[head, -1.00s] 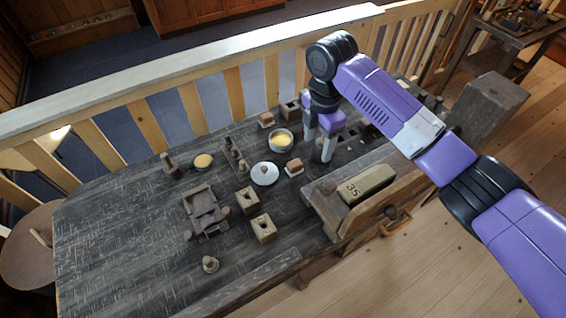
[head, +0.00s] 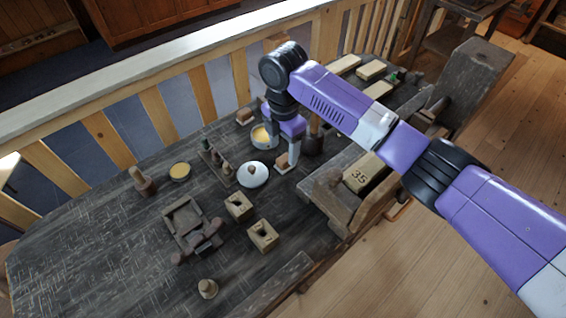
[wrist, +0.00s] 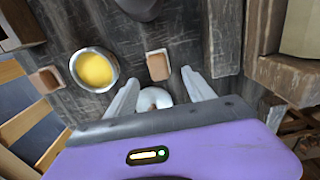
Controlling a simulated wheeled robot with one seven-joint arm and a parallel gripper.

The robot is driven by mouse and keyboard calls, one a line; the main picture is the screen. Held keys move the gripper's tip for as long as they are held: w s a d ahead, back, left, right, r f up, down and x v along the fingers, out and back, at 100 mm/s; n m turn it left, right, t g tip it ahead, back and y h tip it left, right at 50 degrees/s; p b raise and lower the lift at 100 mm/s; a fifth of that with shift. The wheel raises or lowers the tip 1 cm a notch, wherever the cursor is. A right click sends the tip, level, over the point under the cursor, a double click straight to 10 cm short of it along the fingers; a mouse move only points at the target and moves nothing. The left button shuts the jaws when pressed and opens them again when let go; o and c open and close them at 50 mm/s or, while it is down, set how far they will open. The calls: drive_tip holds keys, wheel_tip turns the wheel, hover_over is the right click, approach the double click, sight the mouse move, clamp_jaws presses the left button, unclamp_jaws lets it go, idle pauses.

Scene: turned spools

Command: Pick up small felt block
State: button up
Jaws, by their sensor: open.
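A small brown block with a pale base (head: 282,162), which looks like the felt block, lies on the dark bench by my gripper (head: 284,156). In the wrist view the brown block (wrist: 158,66) shows just beyond and between the fingertips of my gripper (wrist: 160,78). My gripper points down, open and empty, with its fingers apart. One finger partly covers the block in the head view. A similar brown block (head: 245,116) lies farther back, beyond the bowl; it also shows in the wrist view (wrist: 46,80). I cannot tell their material for sure.
A bowl with yellow contents (head: 264,137) and a white lidded dish (head: 253,175) stand close to the block. A wooden vise (head: 340,205) edges the bench.

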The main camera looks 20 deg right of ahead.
sight(285, 158)
drive_tip(key=shift+w+d+f+p, duration=0.15)
drive_tip(key=shift+f+p, duration=0.15)
drive_tip(key=shift+f, duration=1.15)
drive_tip(key=shift+d+f+p, duration=0.1)
drive_tip(key=shift+f+p, duration=0.15)
drive_tip(key=shift+f, duration=1.2)
drive_tip(key=shift+c, duration=0.4)
clamp_jaws()
drive_tip(key=shift+r, duration=0.1)
wheel_tip(285, 158, up, 20)
drive_tip(key=b, duration=0.1)
drive_tip(key=c, duration=0.6)
unclamp_jaws()
drive_tip(key=c, duration=0.6)
